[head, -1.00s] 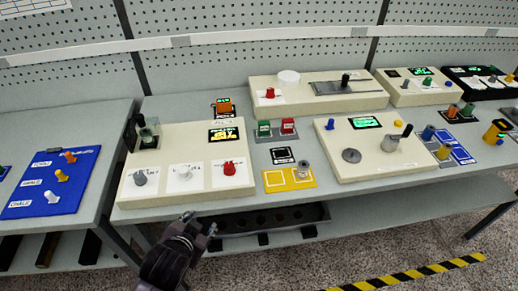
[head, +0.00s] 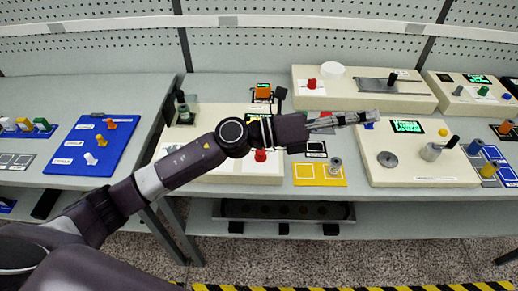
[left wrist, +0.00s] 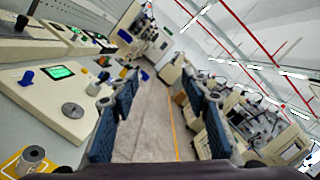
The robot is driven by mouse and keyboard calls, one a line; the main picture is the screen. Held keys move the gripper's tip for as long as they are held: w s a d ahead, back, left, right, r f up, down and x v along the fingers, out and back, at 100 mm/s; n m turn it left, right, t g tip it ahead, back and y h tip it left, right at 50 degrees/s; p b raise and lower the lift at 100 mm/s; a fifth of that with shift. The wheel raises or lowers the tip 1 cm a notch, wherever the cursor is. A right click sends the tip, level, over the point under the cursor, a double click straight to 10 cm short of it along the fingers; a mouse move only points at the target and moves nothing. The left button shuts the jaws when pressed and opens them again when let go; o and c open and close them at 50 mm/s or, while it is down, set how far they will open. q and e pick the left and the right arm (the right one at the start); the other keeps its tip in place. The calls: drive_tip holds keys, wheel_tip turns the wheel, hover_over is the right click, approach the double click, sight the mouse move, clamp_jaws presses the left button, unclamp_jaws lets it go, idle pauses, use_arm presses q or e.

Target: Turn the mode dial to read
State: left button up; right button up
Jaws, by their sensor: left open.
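My left arm reaches across the head view from the lower left. My left gripper (head: 362,118) is open and empty, pointing right above the bench, between the left cream panel (head: 250,176) and the right cream panel (head: 378,172). A red knob (head: 260,156) shows on the left panel just below my arm; the panel's other knobs are mostly hidden. The right panel carries a grey disc (head: 388,159) and a green screen (head: 407,127). I cannot tell which knob is the mode dial.
A yellow tray (head: 306,181) with a grey spindle (head: 336,166) lies between the panels. A blue board (head: 70,160) with several pegs lies at left. A back panel (head: 420,101) carries a red knob (head: 312,84). A pegboard wall stands behind.

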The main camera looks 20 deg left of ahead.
use_arm(q)
wheel_tip(320, 180, down, 6)
drive_tip(key=a+m+g+y, duration=0.2)
drive_tip(key=m+g+y, duration=0.1)
drive_tip(key=m+g, duration=0.25)
drive_tip(key=m+g+y, duration=0.1)
drive_tip(key=m+y, duration=0.4)
drive_tip(key=y, duration=0.6)
approach(261, 155)
drive_tip(key=w+f, duration=0.2)
drive_tip(key=p+x, duration=0.1)
drive_tip(key=x, duration=0.2)
drive_tip(key=p+x, duration=0.2)
drive_tip(key=x, duration=0.1)
drive_tip(key=shift+s, duration=0.25)
drive_tip(key=shift+d+f, duration=0.2)
drive_tip(key=shift+f, duration=0.3)
drive_tip(key=shift+c, duration=0.5)
drive_tip(key=c, duration=1)
drive_tip(key=shift+w, duration=0.1)
drive_tip(key=shift+c, duration=0.3)
